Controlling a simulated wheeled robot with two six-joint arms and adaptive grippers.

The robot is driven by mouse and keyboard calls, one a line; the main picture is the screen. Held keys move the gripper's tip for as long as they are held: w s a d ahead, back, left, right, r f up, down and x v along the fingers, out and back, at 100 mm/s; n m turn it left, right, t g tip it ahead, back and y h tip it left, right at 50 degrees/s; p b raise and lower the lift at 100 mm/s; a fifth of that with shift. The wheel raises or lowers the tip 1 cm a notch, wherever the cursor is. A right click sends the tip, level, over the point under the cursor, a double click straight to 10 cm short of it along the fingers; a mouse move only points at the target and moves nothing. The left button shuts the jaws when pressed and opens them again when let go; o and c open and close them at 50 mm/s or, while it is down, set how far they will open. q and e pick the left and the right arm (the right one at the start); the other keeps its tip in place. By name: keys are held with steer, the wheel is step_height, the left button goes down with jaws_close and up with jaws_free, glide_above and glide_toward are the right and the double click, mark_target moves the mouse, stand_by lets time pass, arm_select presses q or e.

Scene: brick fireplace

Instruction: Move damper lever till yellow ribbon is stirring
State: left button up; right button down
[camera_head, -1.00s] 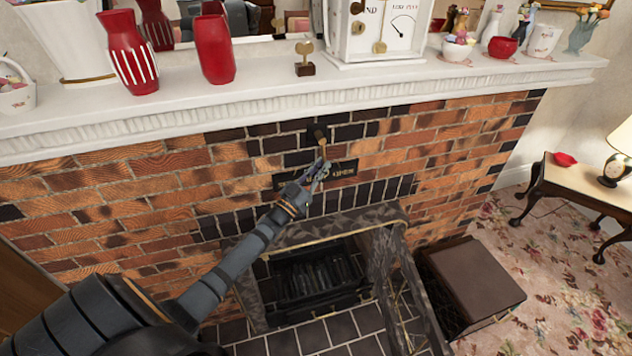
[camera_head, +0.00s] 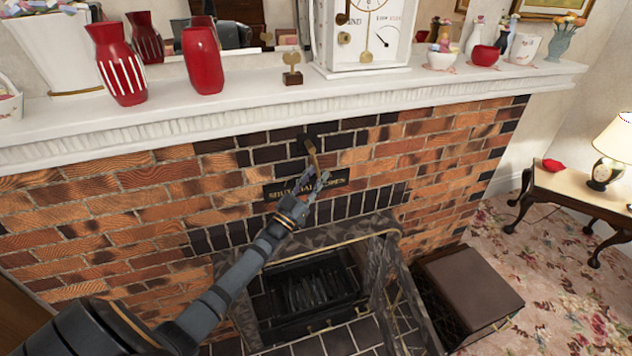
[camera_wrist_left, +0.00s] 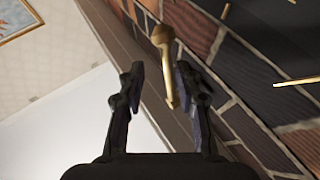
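The damper lever (camera_head: 314,155) is a brass arm on a dark pivot in the dark bricks above the firebox. It hangs downward, its lower end leaning slightly right in the head view. My left gripper (camera_head: 317,181) is just below it, in front of the lettered plaque. In the left wrist view the lever (camera_wrist_left: 168,62) reaches between the two fingers of my left gripper (camera_wrist_left: 160,78). The fingers are apart, with gaps visible beside the lever. My right gripper is out of view. I cannot make out a yellow ribbon.
The dark plaque (camera_head: 280,190) is partly covered by my gripper. The white mantel (camera_head: 220,108) above carries red vases (camera_head: 203,62), a white clock (camera_head: 340,58) and small pots. Below are the firebox (camera_head: 310,290) and a brown box (camera_head: 470,285).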

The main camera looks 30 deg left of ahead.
arm_select(q)
steer(key=shift+a+f, duration=0.15)
steer(key=shift+a, duration=0.05)
steer(key=d+v, duration=0.1)
steer(key=v, duration=1.1)
steer(key=shift+s+d, duration=0.25)
steer(key=shift+s, duration=0.3)
steer(key=shift+c, duration=0.3)
